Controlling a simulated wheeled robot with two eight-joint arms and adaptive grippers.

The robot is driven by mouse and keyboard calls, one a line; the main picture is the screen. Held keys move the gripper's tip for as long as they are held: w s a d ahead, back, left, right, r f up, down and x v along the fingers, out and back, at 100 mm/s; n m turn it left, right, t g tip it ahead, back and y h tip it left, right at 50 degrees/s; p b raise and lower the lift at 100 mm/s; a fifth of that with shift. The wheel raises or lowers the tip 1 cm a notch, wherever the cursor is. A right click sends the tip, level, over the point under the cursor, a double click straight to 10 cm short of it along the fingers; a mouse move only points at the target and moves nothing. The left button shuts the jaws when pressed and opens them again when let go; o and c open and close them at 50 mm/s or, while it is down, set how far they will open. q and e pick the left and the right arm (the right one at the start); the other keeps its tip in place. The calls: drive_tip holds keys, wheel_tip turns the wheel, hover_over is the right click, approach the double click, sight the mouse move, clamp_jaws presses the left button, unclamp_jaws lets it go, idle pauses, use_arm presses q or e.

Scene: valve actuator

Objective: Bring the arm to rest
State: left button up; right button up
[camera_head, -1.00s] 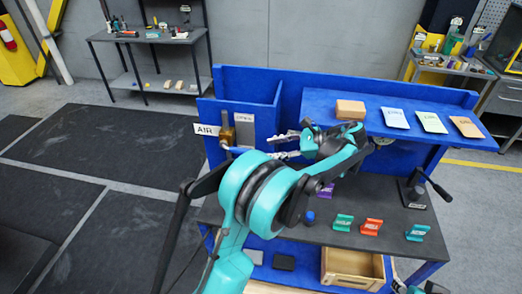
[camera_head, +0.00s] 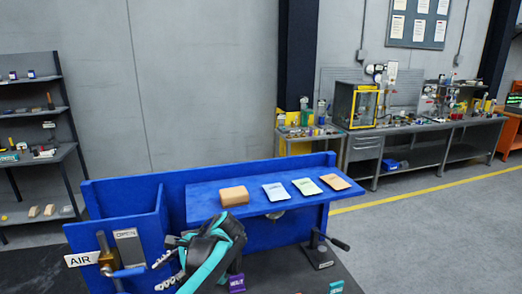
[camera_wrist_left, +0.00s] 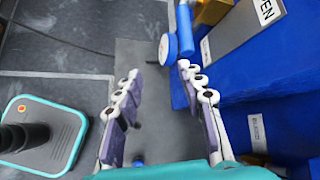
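My left gripper (camera_head: 164,271) is at the blue workstation's left end, just right of the brass valve (camera_head: 106,256). Its fingers are apart and nothing shows between them; they also show spread in the left wrist view (camera_wrist_left: 155,95). The valve's blue handle (camera_head: 128,272) points right, towards the fingertips. In the left wrist view the handle (camera_wrist_left: 185,30) and a round blue part (camera_wrist_left: 168,47) lie just beyond the right-hand finger; contact cannot be told. The OPEN plate (camera_head: 128,245) and AIR sign (camera_head: 81,259) flank the valve. My right gripper is out of view.
A black lever (camera_head: 322,248) stands on the right, and a purple tag (camera_head: 237,283) lies near my left forearm. Blue walls stand close beside the left gripper.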

use_arm(q)
drive_tip(key=s+d+f+n+t+h+b, duration=0.3)
drive_tip(key=s+d+f+n+h, duration=0.2)
drive_tip(key=s+f, duration=0.2)
drive_tip(key=s+d+f+n+t+h+b, duration=0.4)
drive_tip(key=s+d+f+n, duration=0.1)
drive_tip(key=s, duration=0.5)
wheel_tip(320, 180, down, 3)
drive_tip(key=shift+s+d+r+n+h, duration=0.15)
drive_tip(key=shift+s+n+h, duration=0.25)
drive_tip(key=shift+n, duration=0.1)
idle(0.7)
